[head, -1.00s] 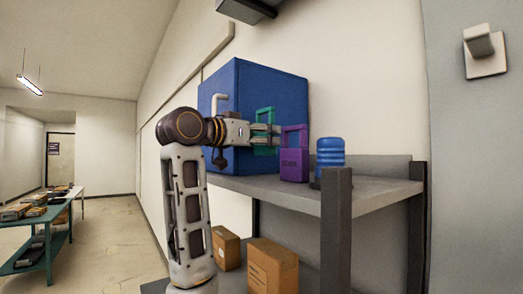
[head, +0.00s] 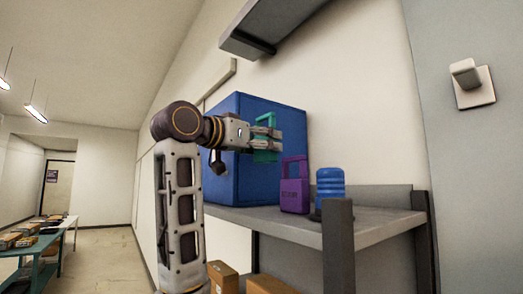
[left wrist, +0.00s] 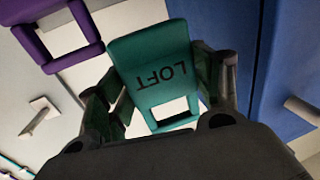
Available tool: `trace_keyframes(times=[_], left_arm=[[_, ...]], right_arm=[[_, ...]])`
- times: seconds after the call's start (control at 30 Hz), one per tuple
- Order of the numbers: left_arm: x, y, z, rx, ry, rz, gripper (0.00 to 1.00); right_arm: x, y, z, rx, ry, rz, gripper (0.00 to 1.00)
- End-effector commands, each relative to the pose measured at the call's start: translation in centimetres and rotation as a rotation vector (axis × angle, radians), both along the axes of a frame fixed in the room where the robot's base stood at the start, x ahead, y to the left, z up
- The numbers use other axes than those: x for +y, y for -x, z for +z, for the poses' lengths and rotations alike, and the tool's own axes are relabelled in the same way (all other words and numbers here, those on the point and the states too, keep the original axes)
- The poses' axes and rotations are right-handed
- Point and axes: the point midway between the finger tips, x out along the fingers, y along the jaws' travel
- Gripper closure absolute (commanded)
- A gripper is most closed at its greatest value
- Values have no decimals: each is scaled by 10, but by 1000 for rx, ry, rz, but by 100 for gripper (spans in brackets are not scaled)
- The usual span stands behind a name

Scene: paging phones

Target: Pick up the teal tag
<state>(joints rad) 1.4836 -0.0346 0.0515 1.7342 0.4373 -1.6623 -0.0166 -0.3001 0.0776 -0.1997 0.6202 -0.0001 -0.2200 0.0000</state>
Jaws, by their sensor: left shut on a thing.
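The teal tag (head: 264,156) is a padlock-shaped piece with an open loop. In the head view it is in front of the blue cabinet, above the shelf. My left gripper (head: 268,140) is shut on it, with fingers on both sides. In the left wrist view the teal tag (left wrist: 155,65) reads "LOFT", upside down, and sits between the fingers of the left gripper (left wrist: 160,95). The tag's lower part clears the shelf surface in the head view. My right gripper is in neither view.
A purple tag (head: 294,197) stands on the grey shelf (head: 345,230), right of the teal one, beside a blue ribbed cylinder (head: 330,183). The blue cabinet (head: 290,130) stands close behind the gripper. A dark post (head: 338,250) rises at the shelf's front corner.

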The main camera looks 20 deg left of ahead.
Motion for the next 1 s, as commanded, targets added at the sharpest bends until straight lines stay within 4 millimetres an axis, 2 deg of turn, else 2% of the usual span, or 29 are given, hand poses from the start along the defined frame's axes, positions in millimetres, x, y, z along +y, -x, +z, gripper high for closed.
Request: trace_keyframes(times=[0.37, 0.6, 0.8, 1.0], left_arm=[[-23, 70, -1, -6, -1, 0, 62], [-38, 114, -1, -5, -1, -1, 62], [-46, 139, -1, -3, -1, -1, 62], [-50, 150, -1, 0, -1, 0, 62]], right_arm=[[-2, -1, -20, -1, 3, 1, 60], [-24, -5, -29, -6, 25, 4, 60], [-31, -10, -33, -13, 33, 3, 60], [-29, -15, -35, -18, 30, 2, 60]])
